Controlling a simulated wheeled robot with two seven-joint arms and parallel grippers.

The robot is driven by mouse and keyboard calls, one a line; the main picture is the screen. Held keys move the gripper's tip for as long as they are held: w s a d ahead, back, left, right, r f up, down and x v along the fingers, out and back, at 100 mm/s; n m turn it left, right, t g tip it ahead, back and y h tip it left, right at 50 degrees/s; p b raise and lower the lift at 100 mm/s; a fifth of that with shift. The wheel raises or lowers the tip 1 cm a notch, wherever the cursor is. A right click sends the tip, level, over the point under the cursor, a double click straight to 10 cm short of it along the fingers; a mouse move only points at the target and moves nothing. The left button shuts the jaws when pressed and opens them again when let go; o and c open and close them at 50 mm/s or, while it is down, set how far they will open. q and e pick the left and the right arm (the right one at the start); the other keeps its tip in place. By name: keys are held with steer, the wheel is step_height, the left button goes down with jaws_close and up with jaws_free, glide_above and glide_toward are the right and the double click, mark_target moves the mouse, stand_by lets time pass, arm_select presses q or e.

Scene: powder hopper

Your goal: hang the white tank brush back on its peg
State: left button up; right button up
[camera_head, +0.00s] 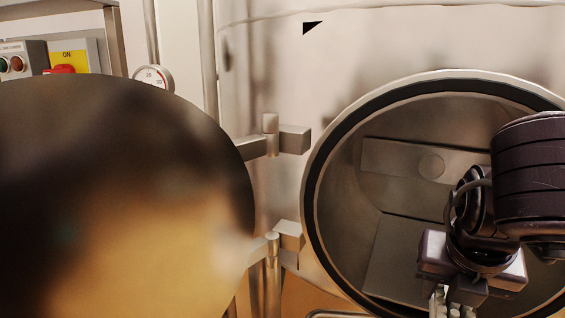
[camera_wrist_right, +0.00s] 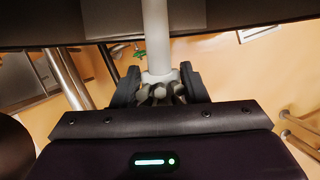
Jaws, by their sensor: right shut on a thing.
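My right gripper (camera_wrist_right: 160,92) is shut on the pale handle of the white tank brush (camera_wrist_right: 157,38) in the right wrist view. The handle stands between the two dark fingers and runs up out of the picture, so the brush head is not seen. In the head view my right gripper (camera_head: 455,306) is low at the right, in front of the round hopper opening, and its fingertips are cut off by the bottom edge. I cannot make out the peg in either view. My left gripper is not in view.
The round hopper opening (camera_head: 312,205) has a dark seal and steel rim. Its dark, shiny door (camera_head: 120,200) stands open at the left on steel hinges (camera_head: 292,139). A gauge (camera_head: 153,76) and a control box with a red switch (camera_head: 62,69) are behind the door.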

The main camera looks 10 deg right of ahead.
steer(key=w+f+p, duration=0.1)
steer(key=w, duration=0.1)
steer(key=w+d+f+p, duration=0.1)
steer(key=w+f, duration=0.1)
steer(key=w, duration=0.1)
steer(key=w+d+f+p, duration=0.1)
steer(key=w, duration=0.1)
steer(key=shift+w+f+p, duration=0.3)
steer(key=shift+f, duration=0.65)
steer(key=shift+r, duration=0.1)
